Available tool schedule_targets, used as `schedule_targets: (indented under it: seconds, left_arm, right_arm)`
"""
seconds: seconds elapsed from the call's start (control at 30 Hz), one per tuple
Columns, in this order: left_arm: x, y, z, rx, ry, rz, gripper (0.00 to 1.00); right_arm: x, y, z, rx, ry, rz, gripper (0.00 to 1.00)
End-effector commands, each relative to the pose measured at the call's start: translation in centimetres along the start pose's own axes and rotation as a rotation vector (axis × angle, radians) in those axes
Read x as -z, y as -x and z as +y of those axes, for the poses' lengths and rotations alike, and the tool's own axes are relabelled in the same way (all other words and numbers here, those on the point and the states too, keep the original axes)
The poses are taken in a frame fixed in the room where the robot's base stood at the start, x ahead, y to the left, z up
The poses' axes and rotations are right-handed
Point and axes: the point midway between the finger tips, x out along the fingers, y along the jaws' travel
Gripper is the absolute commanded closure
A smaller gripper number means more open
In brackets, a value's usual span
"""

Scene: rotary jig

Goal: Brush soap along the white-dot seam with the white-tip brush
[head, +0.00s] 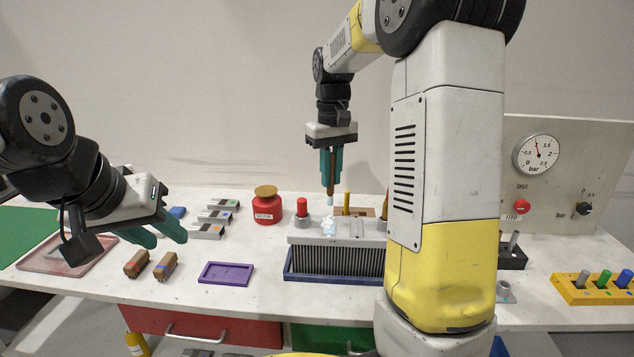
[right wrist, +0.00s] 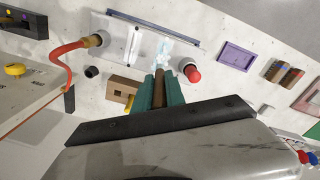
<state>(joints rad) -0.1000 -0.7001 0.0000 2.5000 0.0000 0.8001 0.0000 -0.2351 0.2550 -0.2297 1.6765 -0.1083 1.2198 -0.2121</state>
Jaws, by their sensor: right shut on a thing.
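My right gripper (head: 331,165) points down and is shut on a brown-handled brush (head: 330,178). The brush is upright, with its pale tip (head: 330,200) just above a foamy white-blue soap patch (head: 328,226) on the grey jig block (head: 305,238). I cannot tell whether the tip touches it. In the right wrist view the teal fingers (right wrist: 160,92) hold the brush, and the soap (right wrist: 163,50) lies beyond them along the block's pale top (right wrist: 118,40). The white dots are too small to make out. My left gripper (head: 160,230) is open and empty above the table's left side.
My right arm hides the block's right end. A gauge panel (head: 570,165) stands at right.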

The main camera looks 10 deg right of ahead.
Motion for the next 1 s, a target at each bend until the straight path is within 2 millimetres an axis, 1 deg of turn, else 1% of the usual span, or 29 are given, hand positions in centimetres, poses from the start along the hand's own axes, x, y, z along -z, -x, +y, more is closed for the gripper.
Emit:
schedule_targets:
  seconds: [0.13, 0.3, 1.0]
  left_arm:
    - [0.0, 0.0, 0.0, 0.000, 0.000, 0.000, 0.64]
    - [0.0, 0.0, 0.0, 0.000, 0.000, 0.000, 0.64]
    - [0.0, 0.0, 0.0, 0.000, 0.000, 0.000, 0.64]
  right_arm:
    - [-0.4, 1.4, -0.1, 0.000, 0.000, 0.002, 1.00]
    - [-0.7, 2.1, -0.1, 0.000, 0.000, 0.000, 1.00]
    - [-0.7, 2.1, -0.1, 0.000, -0.001, 0.000, 1.00]
